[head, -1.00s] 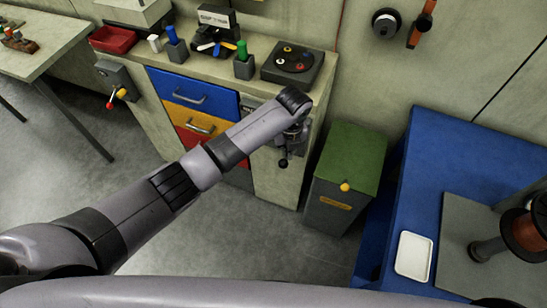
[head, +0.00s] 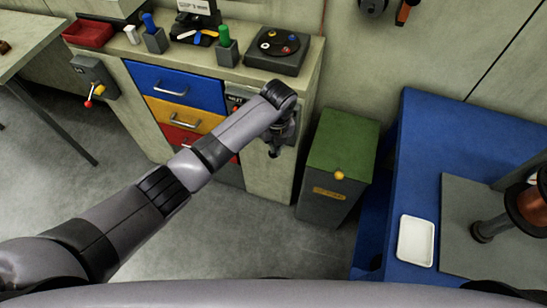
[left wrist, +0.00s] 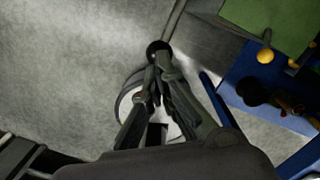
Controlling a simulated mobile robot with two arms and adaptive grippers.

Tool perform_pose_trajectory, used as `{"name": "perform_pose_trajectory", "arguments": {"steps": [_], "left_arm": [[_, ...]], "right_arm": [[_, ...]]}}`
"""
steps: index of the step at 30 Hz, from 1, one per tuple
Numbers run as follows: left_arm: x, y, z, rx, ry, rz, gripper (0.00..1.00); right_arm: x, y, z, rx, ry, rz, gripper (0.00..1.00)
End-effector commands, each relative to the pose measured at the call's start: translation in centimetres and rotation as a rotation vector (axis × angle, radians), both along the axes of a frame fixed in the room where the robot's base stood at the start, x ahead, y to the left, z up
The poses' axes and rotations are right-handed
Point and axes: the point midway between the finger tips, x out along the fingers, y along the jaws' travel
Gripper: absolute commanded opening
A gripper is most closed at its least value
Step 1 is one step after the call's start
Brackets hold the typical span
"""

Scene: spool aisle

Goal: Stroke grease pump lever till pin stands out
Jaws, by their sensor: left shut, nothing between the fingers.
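My left gripper (head: 279,142) is at the right end of the drawer cabinet's front, and its fingers are shut and empty. In the left wrist view the closed fingertips (left wrist: 159,62) are right at a black ball knob (left wrist: 158,46) on the end of a thin grey lever rod (left wrist: 173,20). I cannot tell whether they touch it. The pump body is not clearly seen; my arm covers that part of the cabinet in the head view. I cannot make out a pin. My right gripper is not in view.
A green-lidded bin (head: 342,145) stands just right of the gripper. A blue table (head: 455,125) with a white tray (head: 416,241) is further right. The cabinet top (head: 312,57) holds a dark round-dial unit (head: 278,48). A grey box with red and yellow knobs (head: 92,75) is at left.

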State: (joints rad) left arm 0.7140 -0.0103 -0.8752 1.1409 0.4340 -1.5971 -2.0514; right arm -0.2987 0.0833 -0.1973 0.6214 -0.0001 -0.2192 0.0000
Motion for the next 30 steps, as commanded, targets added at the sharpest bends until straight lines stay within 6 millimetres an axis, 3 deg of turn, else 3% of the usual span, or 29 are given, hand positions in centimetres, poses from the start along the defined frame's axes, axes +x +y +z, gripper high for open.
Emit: {"name": "perform_pose_trajectory", "arguments": {"steps": [1, 6, 20, 30], "left_arm": [[0.1, 0.0, -1.3, 0.0, 0.0, 0.0, 0.0], [0.2, 0.0, -2.4, 0.0, -0.001, 0.0, 0.0], [0.2, 0.1, -2.6, 0.0, -0.001, 0.001, 0.0], [0.2, 0.1, -6.1, 0.001, -0.001, 0.001, 0.0]], "right_arm": [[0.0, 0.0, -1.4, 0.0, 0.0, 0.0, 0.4], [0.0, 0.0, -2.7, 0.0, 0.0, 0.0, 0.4], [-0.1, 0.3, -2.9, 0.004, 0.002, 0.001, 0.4], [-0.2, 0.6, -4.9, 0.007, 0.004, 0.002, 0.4]]}}
